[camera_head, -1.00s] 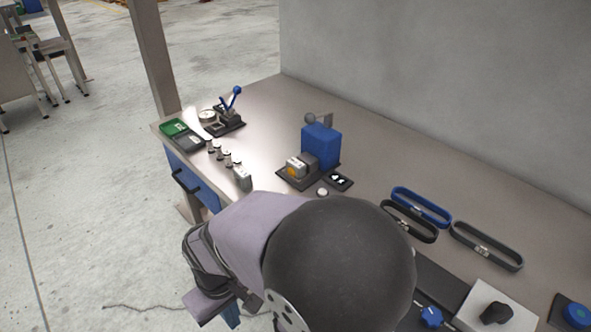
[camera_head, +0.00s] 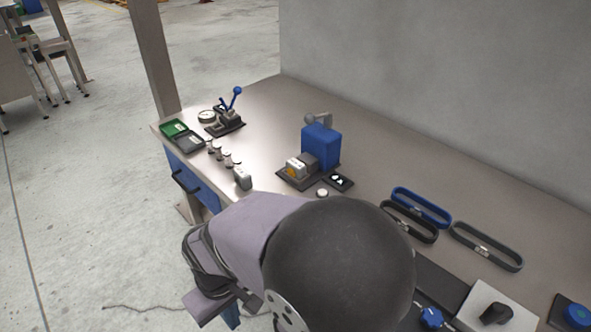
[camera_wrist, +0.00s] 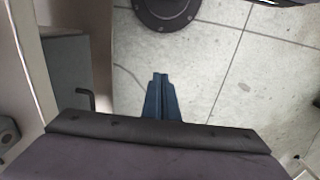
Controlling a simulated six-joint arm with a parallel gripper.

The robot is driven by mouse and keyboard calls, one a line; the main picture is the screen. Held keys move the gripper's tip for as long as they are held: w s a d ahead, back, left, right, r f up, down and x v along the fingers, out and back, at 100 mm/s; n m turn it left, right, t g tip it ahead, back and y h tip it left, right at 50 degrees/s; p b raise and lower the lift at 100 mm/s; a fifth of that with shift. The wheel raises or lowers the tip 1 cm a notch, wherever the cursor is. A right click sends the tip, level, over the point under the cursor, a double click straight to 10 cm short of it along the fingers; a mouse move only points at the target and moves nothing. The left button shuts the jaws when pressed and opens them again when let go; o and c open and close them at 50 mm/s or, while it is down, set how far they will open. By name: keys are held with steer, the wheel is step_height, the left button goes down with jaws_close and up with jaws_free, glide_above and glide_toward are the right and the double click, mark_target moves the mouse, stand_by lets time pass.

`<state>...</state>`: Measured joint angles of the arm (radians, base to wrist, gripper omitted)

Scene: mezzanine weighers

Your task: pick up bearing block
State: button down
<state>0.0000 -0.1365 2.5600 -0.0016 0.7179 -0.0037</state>
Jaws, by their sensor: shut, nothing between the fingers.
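A small grey block with a rounded top (camera_head: 242,178) stands near the bench's left front edge in the head view; it looks like the bearing block, but it is too small to be certain. My gripper (camera_wrist: 160,76) shows in the wrist view as two blue fingers, closed together with nothing between them. It points down over the bare floor, beside the bench and apart from any block. In the head view my dark arm covers the near part of the bench, and the fingertips are hidden.
Several small round pieces (camera_head: 225,157) line the front edge. Green and grey trays (camera_head: 183,137) lie left. Belt loops (camera_head: 421,207) lie right. A wall (camera_head: 430,80) closes the back.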

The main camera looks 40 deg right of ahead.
steer(key=c, duration=0.8)
jaws_free()
